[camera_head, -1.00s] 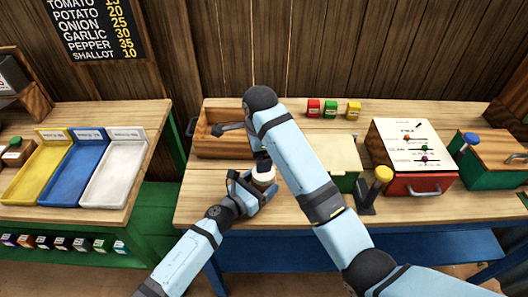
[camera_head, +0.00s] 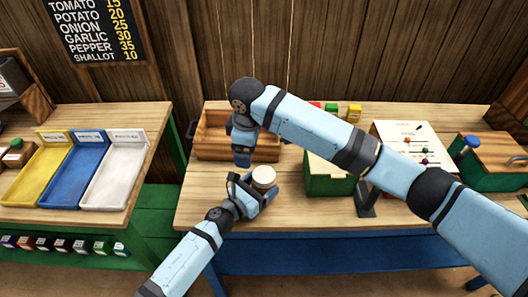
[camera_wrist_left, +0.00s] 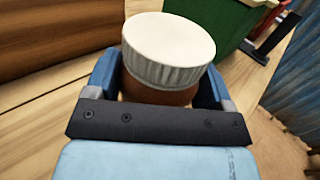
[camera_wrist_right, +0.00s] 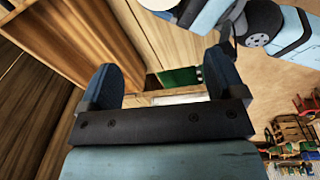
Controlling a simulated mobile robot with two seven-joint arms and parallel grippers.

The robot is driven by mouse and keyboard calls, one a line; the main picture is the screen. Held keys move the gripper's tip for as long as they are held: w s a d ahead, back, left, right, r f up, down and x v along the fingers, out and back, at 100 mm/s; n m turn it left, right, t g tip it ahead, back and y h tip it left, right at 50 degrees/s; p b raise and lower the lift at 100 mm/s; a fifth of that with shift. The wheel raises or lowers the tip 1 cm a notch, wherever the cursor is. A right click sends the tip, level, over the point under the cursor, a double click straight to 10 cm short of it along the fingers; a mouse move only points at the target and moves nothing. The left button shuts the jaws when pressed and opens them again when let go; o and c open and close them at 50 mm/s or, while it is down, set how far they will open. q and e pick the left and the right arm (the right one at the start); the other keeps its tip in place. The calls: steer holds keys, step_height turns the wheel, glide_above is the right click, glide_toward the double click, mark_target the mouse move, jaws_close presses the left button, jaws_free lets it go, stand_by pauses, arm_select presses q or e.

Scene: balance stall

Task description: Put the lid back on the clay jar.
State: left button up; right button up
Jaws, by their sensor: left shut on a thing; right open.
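The clay jar is brown and shows below its lid in the left wrist view (camera_wrist_left: 158,94). The pale, ribbed lid (camera_wrist_left: 168,50) sits on top of the jar; in the head view it is a cream disc (camera_head: 263,175). I cannot tell whether it is fully seated. My left gripper (camera_head: 257,190) is shut around the jar from the front left, fingers on both sides below the lid. My right gripper (camera_head: 242,160) is open, pointing down behind and left of the jar, apart from the lid. Its fingers show empty in the right wrist view (camera_wrist_right: 163,72).
A wooden crate (camera_head: 212,149) stands behind my right gripper. A white sheet (camera_head: 392,138) lies farther right. The table front (camera_head: 205,208) left of the jar is clear.

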mark_target(264, 174)
steer(key=n, duration=0.2)
steer(key=d+n, duration=0.1)
steer(key=n, duration=0.1)
steer(key=d+f+n, duration=0.1)
steer(key=n, duration=0.2)
steer(key=shift+s+d+g, duration=0.15)
steer(key=shift+d+g, duration=0.05)
steer(key=shift+g, duration=0.1)
steer(key=n, duration=0.1)
steer(key=d+n, duration=0.1)
steer(key=n, duration=0.2)
steer(key=shift+s+d+f+g+h, duration=0.15)
steer(key=shift+d+f+g+h, duration=0.15)
steer(key=shift+d+f, duration=0.1)
steer(key=shift+f, duration=0.1)
steer(key=shift+f, duration=3.95)
steer(key=c, duration=0.9)
steer(key=m, duration=0.5)
steer(key=shift+c, duration=0.2)
steer(key=o, duration=1)
steer(key=shift+r, duration=0.15)
